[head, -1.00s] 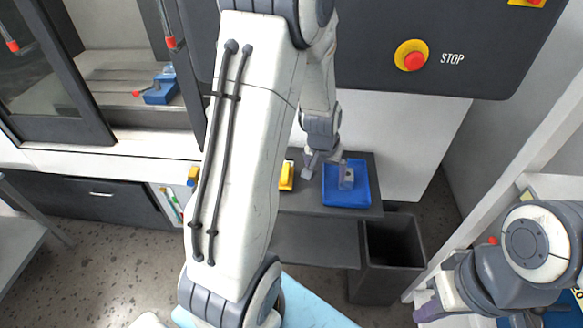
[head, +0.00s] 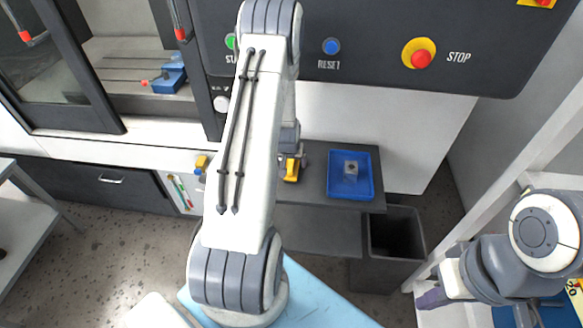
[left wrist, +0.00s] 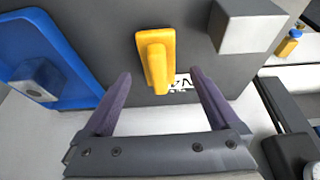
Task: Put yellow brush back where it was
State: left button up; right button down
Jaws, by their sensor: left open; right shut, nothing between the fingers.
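The yellow brush (head: 292,170) is on the dark grey bench, left of the blue tray (head: 367,194). In the left wrist view the brush (left wrist: 155,60) shows as a yellow handle, with a white label partly behind it. My left gripper (left wrist: 160,76) is open, its purple fingers on either side of the brush's near end; contact is not visible. In the head view my forearm partly hides this gripper (head: 290,157). My right gripper (head: 432,298) is shut and empty at the lower right, far from the brush.
A metal block (head: 351,170) sits in the blue tray. A yellow-and-blue bottle (left wrist: 289,43) is further right. A dark bin (head: 396,235) stands below the tray.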

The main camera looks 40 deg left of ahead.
aim_at(291, 164)
pick_arm(q)
jog(key=p+x, duration=0.1)
jog(key=x, duration=0.2)
jog(key=shift+w, duration=0.15)
jog(key=shift+w+f, duration=0.15)
jog(key=shift+f, duration=0.2)
grip_shut()
jog(key=shift+a+r+b, duration=0.1)
jog(key=shift+r+b, duration=0.25)
jog(key=shift+r, duration=0.55)
jog(key=r, duration=0.1)
jog(key=r+b, duration=0.1)
jog(key=shift+d+r, duration=0.35)
jog(key=shift+d, duration=0.05)
jog(key=s+d+r, duration=0.6)
jog(key=s+d, duration=0.1)
jog(key=d, duration=0.2)
jog(key=w+d+f+m+h+b, duration=0.1)
jog(key=d+f+m+b, duration=0.1)
jog(key=d, duration=0.5)
jog(key=w+d+f+m+h+b, duration=0.1)
jog(key=d+f+m+b, duration=0.1)
jog(key=d, duration=0.5)
jog(key=shift+w+m+t+b, duration=0.35)
jog(key=shift+m+b, duration=0.5)
jog(key=shift+m, duration=0.35)
